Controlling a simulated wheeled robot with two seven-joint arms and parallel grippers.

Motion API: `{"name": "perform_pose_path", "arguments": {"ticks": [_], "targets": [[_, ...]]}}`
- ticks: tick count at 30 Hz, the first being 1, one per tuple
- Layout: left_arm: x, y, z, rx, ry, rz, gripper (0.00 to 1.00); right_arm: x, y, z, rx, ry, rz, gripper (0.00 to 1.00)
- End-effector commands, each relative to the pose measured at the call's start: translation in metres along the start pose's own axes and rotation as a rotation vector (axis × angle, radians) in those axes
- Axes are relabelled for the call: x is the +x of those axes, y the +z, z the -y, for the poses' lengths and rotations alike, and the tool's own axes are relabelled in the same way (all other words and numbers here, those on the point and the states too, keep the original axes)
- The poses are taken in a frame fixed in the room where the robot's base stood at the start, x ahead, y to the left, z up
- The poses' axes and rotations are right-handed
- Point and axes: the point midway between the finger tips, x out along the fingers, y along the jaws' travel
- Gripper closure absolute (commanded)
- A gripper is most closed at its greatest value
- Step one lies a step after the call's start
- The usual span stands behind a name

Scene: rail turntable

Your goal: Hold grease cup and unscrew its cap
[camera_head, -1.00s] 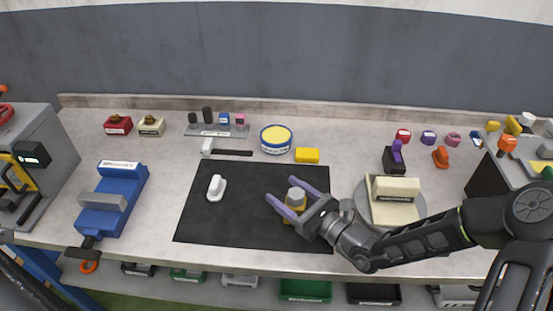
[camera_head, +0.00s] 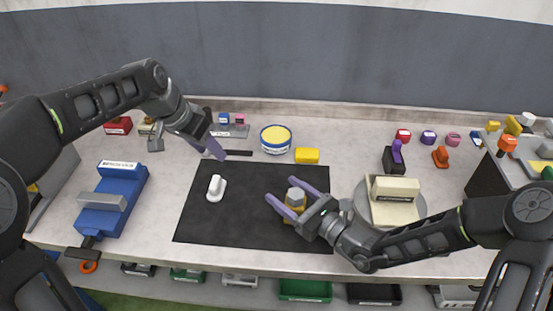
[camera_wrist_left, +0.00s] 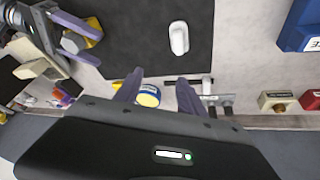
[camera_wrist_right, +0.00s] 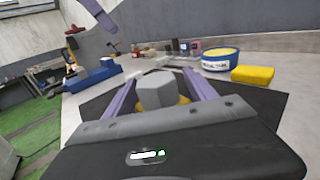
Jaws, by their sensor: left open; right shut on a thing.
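The grease cup has a yellow body (camera_head: 297,207) and a grey hexagonal cap (camera_head: 295,195). It is on the right part of the black mat (camera_head: 240,225). My right gripper (camera_head: 284,192) is shut on the cup, with its purple fingers on either side. In the right wrist view the grey cap (camera_wrist_right: 155,90) stands up between the fingers, on the cup. My left gripper (camera_head: 212,148) is open and empty, in the air above the mat's far left corner. The held cup also shows at the upper left of the left wrist view (camera_wrist_left: 75,42).
A white, handle-like piece (camera_head: 216,187) lies on the mat's left part. A blue-and-yellow tin (camera_head: 276,139) and a yellow block (camera_head: 307,156) are behind the mat. A blue vise (camera_head: 110,200) is at left, a cream block (camera_head: 395,190) at right. The mat's middle is clear.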

Motion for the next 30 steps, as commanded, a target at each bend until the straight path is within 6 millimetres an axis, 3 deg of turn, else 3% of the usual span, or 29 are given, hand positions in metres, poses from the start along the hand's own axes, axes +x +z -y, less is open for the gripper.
{"name": "perform_pose_path", "arguments": {"ticks": [1, 6, 9, 12, 16, 30], "targets": [[0.000, -0.010, -0.032, 0.101, 0.032, 0.007, 0.53, 0.000, 0.000, 0.000, 0.000, -0.001, 0.000, 1.00], [-0.005, -0.024, -0.119, 0.404, 0.121, 0.033, 0.53, 0.000, 0.000, 0.000, 0.000, -0.001, 0.000, 1.00], [-0.009, -0.025, -0.153, 0.526, 0.154, 0.042, 0.53, 0.000, 0.000, 0.000, 0.000, -0.001, -0.001, 1.00], [-0.011, -0.025, -0.173, 0.600, 0.174, 0.047, 0.53, 0.000, 0.000, 0.000, 0.000, -0.001, -0.001, 1.00], [-0.013, -0.024, -0.182, 0.636, 0.183, 0.050, 0.53, 0.000, 0.000, 0.000, 0.000, -0.001, -0.001, 1.00], [-0.005, -0.023, -0.182, 0.632, 0.183, 0.051, 0.53, 0.000, 0.000, 0.000, 0.000, -0.001, -0.001, 1.00]]}}
